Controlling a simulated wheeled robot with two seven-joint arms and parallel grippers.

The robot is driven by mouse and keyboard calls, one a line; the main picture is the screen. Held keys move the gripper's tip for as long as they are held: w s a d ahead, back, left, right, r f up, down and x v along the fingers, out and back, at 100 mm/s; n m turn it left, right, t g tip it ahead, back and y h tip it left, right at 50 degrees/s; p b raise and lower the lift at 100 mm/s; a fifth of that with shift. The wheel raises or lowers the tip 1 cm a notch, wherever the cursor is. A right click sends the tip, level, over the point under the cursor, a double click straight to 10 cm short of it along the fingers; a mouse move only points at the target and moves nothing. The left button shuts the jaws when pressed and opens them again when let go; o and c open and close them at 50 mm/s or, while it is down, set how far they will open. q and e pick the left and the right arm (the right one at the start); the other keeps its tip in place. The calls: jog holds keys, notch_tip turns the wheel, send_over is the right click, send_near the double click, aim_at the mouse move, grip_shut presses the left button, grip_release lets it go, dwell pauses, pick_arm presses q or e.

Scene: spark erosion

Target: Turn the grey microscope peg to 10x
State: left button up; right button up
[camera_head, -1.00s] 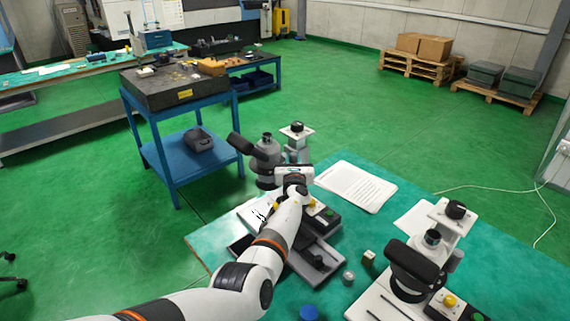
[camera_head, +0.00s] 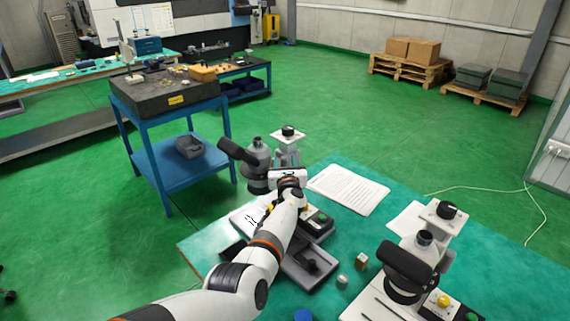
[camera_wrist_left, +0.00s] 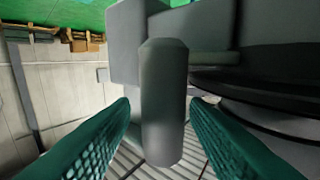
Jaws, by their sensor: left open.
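The grey microscope (camera_head: 260,158) stands on the green table, at the middle of the head view, with a dark eyepiece tube tilting to the left. My left gripper (camera_wrist_left: 160,135) is at this microscope, and in the head view my wrist (camera_head: 288,178) covers its lower front. In the left wrist view the grey peg (camera_wrist_left: 163,100) stands out between my two open green fingertips. A gap shows on both sides of the peg. The 10x marking does not show. My right gripper is not in view.
A second microscope (camera_head: 412,262) stands at the table's right front. A paper sheet (camera_head: 348,189) lies behind my wrist. Small jars (camera_head: 342,281) and a small block (camera_head: 361,261) lie between the microscopes. A grey tray (camera_head: 308,266) is beside my forearm.

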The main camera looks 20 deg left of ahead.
pick_arm(q)
jog(key=shift+s+d+r+p, duration=0.1)
jog(key=shift+s+p, duration=0.15)
jog(key=shift+p, duration=0.25)
jog(key=p+v, duration=0.4)
jog(key=p, duration=0.1)
jog(key=shift+s+d+r+p, duration=0.15)
jog(key=shift+s+r+p, duration=0.1)
jog(key=shift+s+p, duration=0.1)
jog(key=p, duration=0.4)
send_near(285, 162)
jog(key=shift+s+d+f, duration=0.25)
jog(key=shift+s+f, duration=0.2)
jog(key=shift+f, duration=0.05)
